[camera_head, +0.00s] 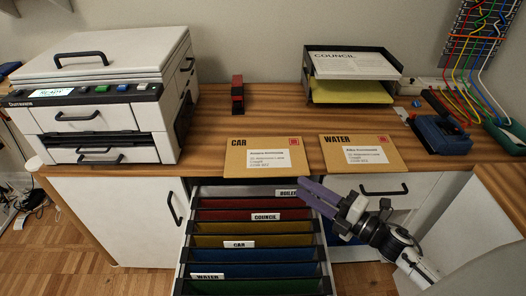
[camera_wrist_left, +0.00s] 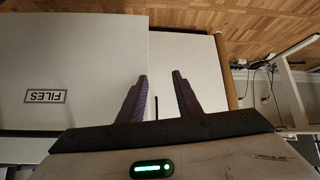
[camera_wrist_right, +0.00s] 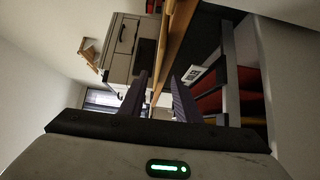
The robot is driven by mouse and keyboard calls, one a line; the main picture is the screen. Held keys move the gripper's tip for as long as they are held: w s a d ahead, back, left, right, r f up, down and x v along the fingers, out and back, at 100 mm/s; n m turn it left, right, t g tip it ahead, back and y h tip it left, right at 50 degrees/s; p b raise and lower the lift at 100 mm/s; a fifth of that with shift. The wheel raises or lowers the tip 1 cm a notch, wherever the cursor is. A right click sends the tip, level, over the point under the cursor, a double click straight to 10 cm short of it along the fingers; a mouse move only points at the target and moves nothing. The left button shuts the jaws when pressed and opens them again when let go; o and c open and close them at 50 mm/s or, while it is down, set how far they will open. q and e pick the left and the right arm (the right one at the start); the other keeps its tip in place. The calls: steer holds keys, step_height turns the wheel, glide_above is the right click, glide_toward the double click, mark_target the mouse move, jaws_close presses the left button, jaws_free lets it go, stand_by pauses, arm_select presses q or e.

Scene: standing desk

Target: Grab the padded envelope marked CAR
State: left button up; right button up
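The padded envelope marked CAR (camera_head: 247,163) lies flat on the desk near its front edge, with a white address label and a red stamp. My right gripper (camera_head: 312,197) is in front of the desk edge, below and right of this envelope, over the right side of the open file drawer. Its purple fingers are apart and empty in the right wrist view (camera_wrist_right: 159,76). My left gripper (camera_wrist_left: 160,77) is outside the head view.
A similar envelope marked WATER (camera_head: 336,143) lies just to the right. The open file drawer (camera_head: 328,268) holds several coloured folders with labels. A printer (camera_head: 100,118) stands left, a red-black stapler (camera_head: 237,95) behind, a paper tray (camera_head: 309,84) and blue device (camera_head: 440,132) right.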

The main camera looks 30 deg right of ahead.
mark_target(284, 176)
steer(key=x, duration=0.6)
steer(key=shift+w+a+r, duration=0.15)
steer(key=shift+w+a, duration=0.15)
steer(key=shift+a, duration=0.05)
jaws_close()
